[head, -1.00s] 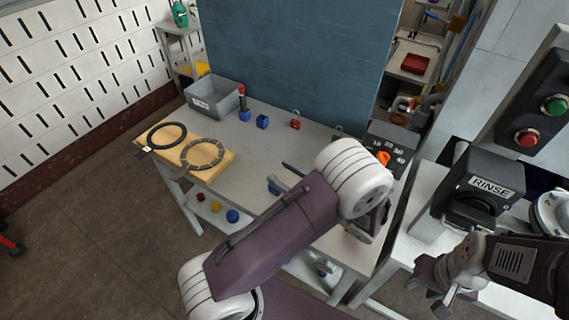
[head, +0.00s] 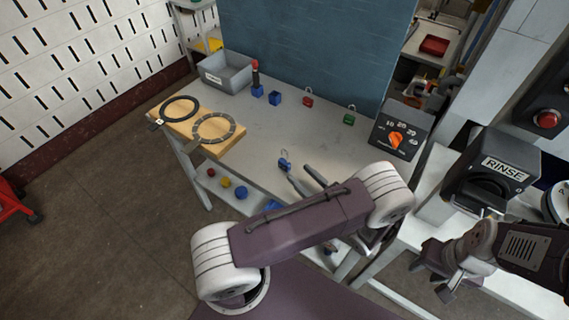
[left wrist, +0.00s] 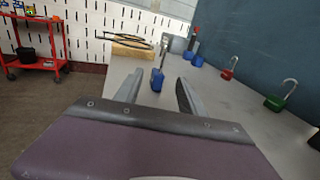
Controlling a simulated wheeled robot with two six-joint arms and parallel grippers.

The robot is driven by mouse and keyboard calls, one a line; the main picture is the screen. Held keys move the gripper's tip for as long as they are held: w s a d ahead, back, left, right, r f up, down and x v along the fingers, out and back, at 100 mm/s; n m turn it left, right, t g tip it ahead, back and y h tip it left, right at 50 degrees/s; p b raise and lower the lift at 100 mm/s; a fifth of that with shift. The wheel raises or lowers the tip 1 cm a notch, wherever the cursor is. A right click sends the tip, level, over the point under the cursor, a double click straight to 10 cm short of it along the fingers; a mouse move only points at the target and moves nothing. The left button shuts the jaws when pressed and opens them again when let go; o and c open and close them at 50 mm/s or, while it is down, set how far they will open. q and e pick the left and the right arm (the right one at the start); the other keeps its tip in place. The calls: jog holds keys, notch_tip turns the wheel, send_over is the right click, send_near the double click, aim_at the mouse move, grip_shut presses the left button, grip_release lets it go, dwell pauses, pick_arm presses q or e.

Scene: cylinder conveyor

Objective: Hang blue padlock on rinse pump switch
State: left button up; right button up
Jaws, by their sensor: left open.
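The blue padlock (head: 285,163) stands on the grey table with its open-looking shackle up. My left gripper (head: 301,174) is open and empty, low over the table just to the right of the padlock in the head view. In the left wrist view the blue padlock (left wrist: 157,79) appears ahead, between the lines of my two spread fingers (left wrist: 155,88), not gripped. The rinse pump switch (head: 490,175) is a dark box labelled RINSE, with a black knob partly in shadow. My right gripper (head: 446,280) is below that box and apart from it; its jaw opening is unclear.
A red padlock (head: 308,101) and a green padlock (head: 349,118) stand farther back. A dial box with an orange knob (head: 396,139) is at the table's right.

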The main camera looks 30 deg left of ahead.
aim_at(287, 162)
pick_arm(q)
jog(key=x, duration=0.5)
jog(key=shift+r+p, duration=0.1)
jog(key=shift+p, duration=0.3)
jog(key=shift+w+a, duration=0.2)
jog(key=shift+a, duration=0.2)
grip_shut()
notch_tip(287, 162, up, 10)
jog(key=p, duration=0.1)
